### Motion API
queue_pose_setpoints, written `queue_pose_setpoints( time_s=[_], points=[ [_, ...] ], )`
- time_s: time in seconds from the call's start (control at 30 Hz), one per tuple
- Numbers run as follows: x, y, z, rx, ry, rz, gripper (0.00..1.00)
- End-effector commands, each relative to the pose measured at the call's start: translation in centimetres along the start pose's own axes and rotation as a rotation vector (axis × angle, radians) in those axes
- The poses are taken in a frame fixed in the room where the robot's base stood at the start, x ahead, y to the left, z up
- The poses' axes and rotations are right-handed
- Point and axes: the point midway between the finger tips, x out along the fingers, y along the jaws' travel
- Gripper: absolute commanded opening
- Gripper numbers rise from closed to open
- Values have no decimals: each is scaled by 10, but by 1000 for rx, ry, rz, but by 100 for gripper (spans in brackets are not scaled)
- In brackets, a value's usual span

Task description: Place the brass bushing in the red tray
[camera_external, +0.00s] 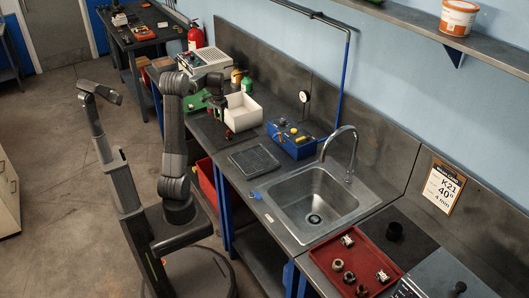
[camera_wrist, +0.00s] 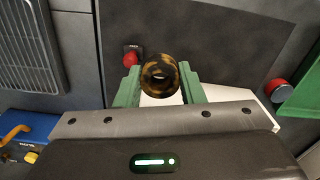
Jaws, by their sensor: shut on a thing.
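In the wrist view, a brass bushing (camera_wrist: 160,59), a ring mottled dark and gold, is gripped between the two green fingers of my gripper (camera_wrist: 161,80). Its open bore faces the camera. In the external view, my gripper (camera_external: 220,114) is over the far part of the bench, beside a white open box; the bushing is too small to make out there. The red tray (camera_external: 362,262) lies at the near right end of the bench, past the sink, well away from my gripper. Several small metal parts sit in it.
The sink (camera_external: 311,202) with its tall tap (camera_external: 353,150) lies between my gripper and the red tray. The white box (camera_external: 243,112), a blue control box (camera_external: 291,141) and a dark flat plate (camera_external: 254,160) are nearer.

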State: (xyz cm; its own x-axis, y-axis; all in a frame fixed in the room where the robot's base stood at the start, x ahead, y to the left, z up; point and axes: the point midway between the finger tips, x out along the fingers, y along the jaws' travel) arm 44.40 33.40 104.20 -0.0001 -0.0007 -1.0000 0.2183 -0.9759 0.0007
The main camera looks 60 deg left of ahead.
Motion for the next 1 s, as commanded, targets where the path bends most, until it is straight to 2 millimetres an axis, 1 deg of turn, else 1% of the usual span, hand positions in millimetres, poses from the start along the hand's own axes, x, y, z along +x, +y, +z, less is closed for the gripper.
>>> queue_pose_setpoints(
  time_s=[0.07, 0.13, 0.33, 0.4, 0.57, 0.73, 0.83, 1.0],
  points=[
    [5, -6, 4, -4, -1, 1, 7],
    [15, -8, 5, -5, -2, 2, 7],
    [52, -7, 5, -4, -2, 2, 7],
    [60, -7, 4, -4, -1, 1, 7],
    [71, -7, 4, -4, -1, 1, 7],
    [95, -7, 5, -4, -3, 2, 7],
    [102, -7, 4, -5, 0, 0, 7],
    [102, -7, 4, -5, 1, 0, 7]
  ],
)
